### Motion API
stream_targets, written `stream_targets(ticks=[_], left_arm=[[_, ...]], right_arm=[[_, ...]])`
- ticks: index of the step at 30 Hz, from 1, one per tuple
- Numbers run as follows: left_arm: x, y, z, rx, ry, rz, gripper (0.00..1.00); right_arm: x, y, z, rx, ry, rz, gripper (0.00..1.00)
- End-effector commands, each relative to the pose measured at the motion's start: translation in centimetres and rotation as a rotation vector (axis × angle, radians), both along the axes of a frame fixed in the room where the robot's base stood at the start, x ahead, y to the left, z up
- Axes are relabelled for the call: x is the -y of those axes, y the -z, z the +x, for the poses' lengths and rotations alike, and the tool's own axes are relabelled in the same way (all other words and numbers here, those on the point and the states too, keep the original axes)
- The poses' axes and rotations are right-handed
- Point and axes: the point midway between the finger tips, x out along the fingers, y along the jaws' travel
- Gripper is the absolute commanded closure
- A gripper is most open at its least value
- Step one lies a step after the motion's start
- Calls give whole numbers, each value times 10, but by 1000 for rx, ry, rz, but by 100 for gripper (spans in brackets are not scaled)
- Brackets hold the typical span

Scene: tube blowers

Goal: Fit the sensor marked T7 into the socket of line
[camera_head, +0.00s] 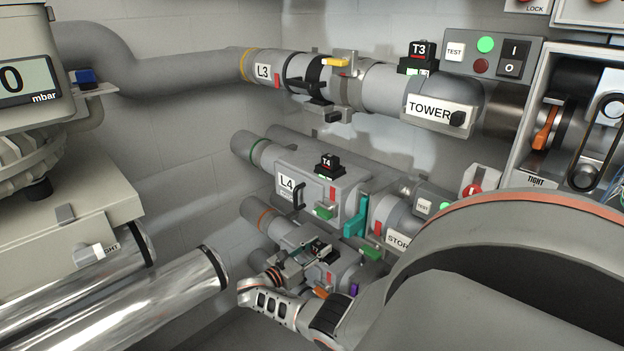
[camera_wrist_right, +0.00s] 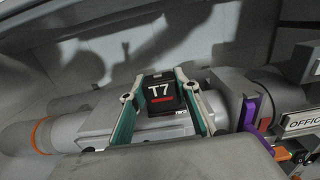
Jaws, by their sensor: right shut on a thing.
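My right gripper (camera_head: 310,252) is low at the centre of the head view, over the lowest pipe line (camera_head: 290,236), the one with an orange ring. In the right wrist view the gripper (camera_wrist_right: 158,105) has its two green-lined fingers on either side of a black sensor marked T7 (camera_wrist_right: 159,90), with a red stripe. The gripper is shut on this sensor. The sensor is above the grey housing of that line (camera_wrist_right: 95,125). Its underside and the socket are hidden, so I cannot tell whether it is seated. My left gripper is out of view.
Sensor T4 (camera_head: 328,165) sits on line L4 (camera_head: 287,184) just above, with a teal lever (camera_head: 357,217) beside it. Sensor T3 (camera_head: 422,56) is on the TOWER line. A purple lever (camera_wrist_right: 250,112) and an OFFICE label (camera_wrist_right: 299,122) are right of the gripper.

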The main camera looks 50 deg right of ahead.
Motion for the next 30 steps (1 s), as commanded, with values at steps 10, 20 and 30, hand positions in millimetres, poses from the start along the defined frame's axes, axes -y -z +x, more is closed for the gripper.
stream_targets(ticks=[10,20,30], left_arm=[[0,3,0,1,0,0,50],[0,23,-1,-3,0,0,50],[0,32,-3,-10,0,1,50]], right_arm=[[32,-1,-4,1,1,-2,94],[42,18,-4,1,0,0,94],[42,25,-4,1,0,-1,94]])
